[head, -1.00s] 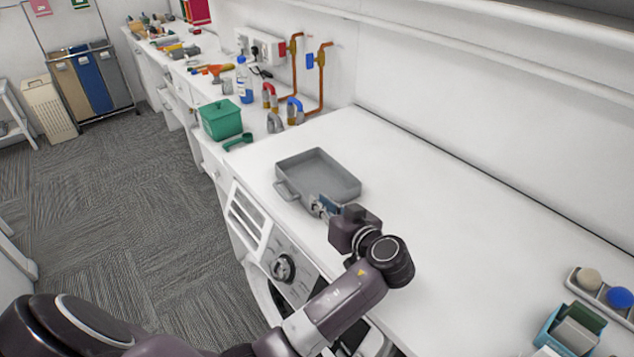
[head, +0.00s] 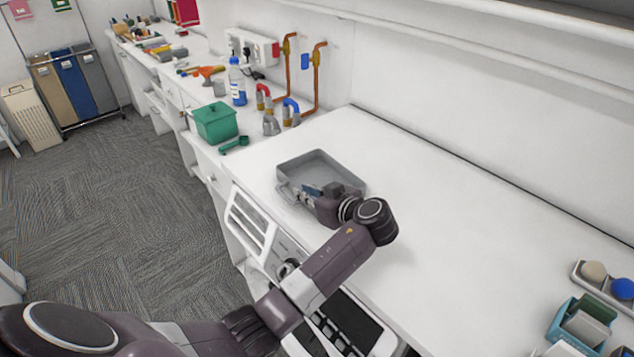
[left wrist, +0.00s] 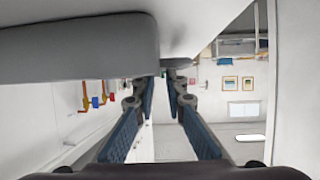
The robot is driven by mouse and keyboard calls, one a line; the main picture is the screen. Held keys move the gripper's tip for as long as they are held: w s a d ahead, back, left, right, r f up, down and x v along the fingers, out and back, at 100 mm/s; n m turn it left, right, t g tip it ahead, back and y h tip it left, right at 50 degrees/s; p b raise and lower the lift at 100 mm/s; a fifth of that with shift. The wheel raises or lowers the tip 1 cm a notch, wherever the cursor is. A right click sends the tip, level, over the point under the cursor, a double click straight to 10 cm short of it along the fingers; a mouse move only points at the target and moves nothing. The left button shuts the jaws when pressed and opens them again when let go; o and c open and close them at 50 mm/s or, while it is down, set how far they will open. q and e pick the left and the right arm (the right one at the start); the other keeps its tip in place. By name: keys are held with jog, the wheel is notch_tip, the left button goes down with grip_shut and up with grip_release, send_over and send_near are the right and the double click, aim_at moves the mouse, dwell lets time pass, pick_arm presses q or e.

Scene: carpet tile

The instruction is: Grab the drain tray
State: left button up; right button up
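The grey drain tray (head: 318,162) lies flat on the white worktop, a shallow rectangle with a loop handle at its near left side. My left gripper (head: 305,192) is at the tray's near side, close to the handle, and its wrist covers the tray's near right corner. In the left wrist view the tray (left wrist: 75,52) fills the upper left as a grey wall. The blue-padded fingers of my left gripper (left wrist: 160,88) are apart, with their tips just by the tray's edge. Nothing is clearly clamped between them. My right gripper is out of view.
A green box (head: 216,122) and a green scoop (head: 234,145) stand left of the tray, with taps and copper pipes (head: 316,85) behind. The worktop (head: 450,220) right of the tray is clear up to a teal holder (head: 580,325) at the far right.

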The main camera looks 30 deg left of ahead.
aim_at(313, 184)
pick_arm(q)
jog(key=p+x, duration=0.2)
jog(key=x, duration=0.2)
jog(key=shift+w+a+r+p, duration=0.1)
jog(key=shift+r+p, duration=0.05)
jog(key=shift+p, duration=0.15)
jog(key=shift+w+a+f, duration=0.15)
jog(key=shift+a+f, duration=0.15)
jog(key=shift+d, duration=0.1)
grip_shut()
jog(key=shift+r, duration=0.1)
